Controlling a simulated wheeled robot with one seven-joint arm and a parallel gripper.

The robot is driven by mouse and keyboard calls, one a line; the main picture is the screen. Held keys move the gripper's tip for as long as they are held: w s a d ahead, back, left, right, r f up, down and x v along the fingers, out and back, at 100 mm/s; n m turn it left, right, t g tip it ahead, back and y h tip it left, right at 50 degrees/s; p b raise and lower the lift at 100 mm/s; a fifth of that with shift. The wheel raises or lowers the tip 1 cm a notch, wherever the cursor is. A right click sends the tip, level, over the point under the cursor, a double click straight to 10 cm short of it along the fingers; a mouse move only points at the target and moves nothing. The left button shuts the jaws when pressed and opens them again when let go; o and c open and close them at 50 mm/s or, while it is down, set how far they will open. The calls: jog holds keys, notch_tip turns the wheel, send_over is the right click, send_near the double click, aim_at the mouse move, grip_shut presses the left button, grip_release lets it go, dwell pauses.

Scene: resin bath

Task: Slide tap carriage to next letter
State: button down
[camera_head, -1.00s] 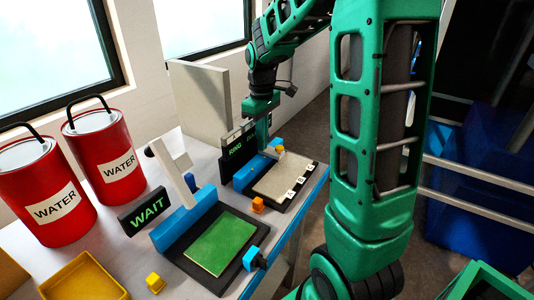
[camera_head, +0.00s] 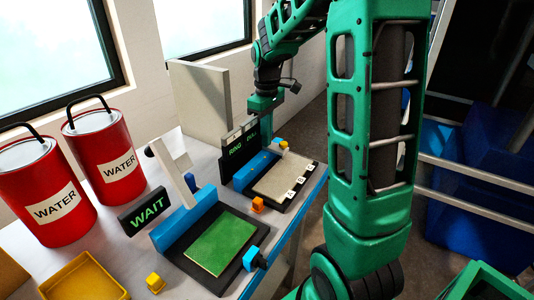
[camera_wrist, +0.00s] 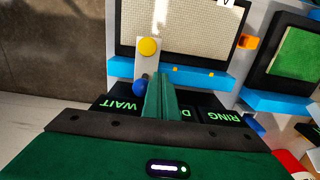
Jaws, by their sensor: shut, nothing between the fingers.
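The tap carriage (camera_wrist: 147,62) is a pale upright piece with a yellow knob on one end and a blue ball on the other. In the wrist view it sits across the blue rail (camera_wrist: 205,77), near its left end. In the head view its yellow top (camera_head: 284,144) shows at the far end of the rail. My gripper (camera_wrist: 162,78) is shut and empty, just right of the carriage in the wrist view; I cannot tell whether they touch. The letter strip (camera_head: 301,181) reads A, B, C along the beige tray (camera_head: 278,176).
Dark signs (camera_head: 237,147) with green letters stand behind the rail. A second station has a green panel (camera_head: 223,242) and a WAIT sign (camera_head: 147,210). Red water drums (camera_head: 103,150) stand at left. An orange block (camera_head: 257,204) sits between the stations.

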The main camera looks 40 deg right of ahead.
jog(key=shift+w+d, duration=0.3)
jog(key=shift+d, duration=0.4)
jog(key=shift+a, duration=0.15)
jog(key=shift+s+a, duration=0.25)
jog(key=shift+a, duration=0.2)
jog(key=shift+r, duration=0.15)
notch_tip(320, 180, up, 9)
dwell(0.9)
dwell(0.4)
jog(key=s+f+m, duration=0.2)
jog(key=s+m, duration=0.1)
jog(key=s, duration=0.6)
jog(key=s+a+f+m, duration=0.1)
jog(key=s+f+m, duration=0.2)
jog(key=s, duration=0.7)
jog(key=s+a+f+m, duration=0.1)
jog(key=s+f+m, duration=0.2)
jog(key=s, duration=0.6)
jog(key=shift+s+a+m, duration=0.25)
jog(key=shift+s+m, duration=0.15)
jog(key=shift+m, duration=0.5)
